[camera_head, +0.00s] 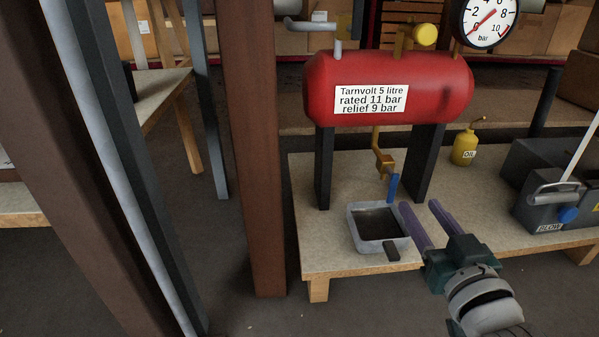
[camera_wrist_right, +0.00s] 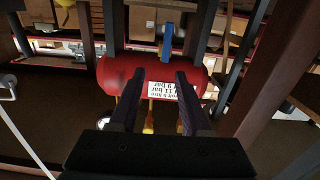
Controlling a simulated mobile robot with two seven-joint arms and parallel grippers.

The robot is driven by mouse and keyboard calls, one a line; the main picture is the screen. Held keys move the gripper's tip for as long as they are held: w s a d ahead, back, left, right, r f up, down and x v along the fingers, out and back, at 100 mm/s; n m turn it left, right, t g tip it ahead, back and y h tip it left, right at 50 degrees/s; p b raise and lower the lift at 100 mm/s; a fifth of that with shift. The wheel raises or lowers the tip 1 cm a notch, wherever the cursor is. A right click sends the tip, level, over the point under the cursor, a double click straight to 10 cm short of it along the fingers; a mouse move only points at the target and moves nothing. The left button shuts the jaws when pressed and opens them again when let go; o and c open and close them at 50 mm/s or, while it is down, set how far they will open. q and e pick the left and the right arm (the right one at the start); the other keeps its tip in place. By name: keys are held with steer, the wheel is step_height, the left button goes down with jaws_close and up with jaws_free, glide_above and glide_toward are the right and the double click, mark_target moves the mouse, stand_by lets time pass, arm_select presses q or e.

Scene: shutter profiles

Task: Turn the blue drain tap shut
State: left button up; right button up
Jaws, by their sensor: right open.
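The blue drain tap (camera_head: 393,187) is a small lever hanging nearly upright below the brass drain pipe (camera_head: 383,160), under the red tank (camera_head: 390,80). My right gripper (camera_head: 419,205) is open and empty, just right of the lever and apart from it, its purple fingers pointing toward the tank. In the upside-down right wrist view, the blue tap (camera_wrist_right: 167,42) appears between the tank's dark legs, beyond the fingertips of my right gripper (camera_wrist_right: 159,75). My left gripper is not in view.
A grey drip tray (camera_head: 354,228) with dark contents sits under the tap on the bench (camera_head: 325,250). A yellow oil can (camera_head: 465,147) and a dark grey unit with a lever (camera_head: 550,195) stand to the right. A brown post (camera_head: 255,150) rises left of the bench.

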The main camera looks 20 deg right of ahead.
mark_target(394, 187)
steer(key=b+x, duration=0.2)
steer(key=x, duration=0.1)
steer(key=f+b+x, duration=0.1)
steer(key=b+x, duration=0.1)
steer(key=x, duration=0.1)
steer(key=a+f+b+x, duration=0.1)
steer(key=b+x, duration=0.1)
steer(key=x, duration=0.1)
steer(key=shift+w+b, duration=0.35)
steer(key=shift+w+d+r, duration=0.1)
steer(key=shift+w+d, duration=0.05)
steer(key=shift+w, duration=0.2)
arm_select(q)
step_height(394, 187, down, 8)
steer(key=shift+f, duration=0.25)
arm_select(e)
steer(key=shift+s, duration=0.1)
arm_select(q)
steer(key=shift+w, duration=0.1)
arm_select(e)
steer(key=shift+c, duration=0.2)
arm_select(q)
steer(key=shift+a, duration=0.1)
arm_select(e)
jaws_close()
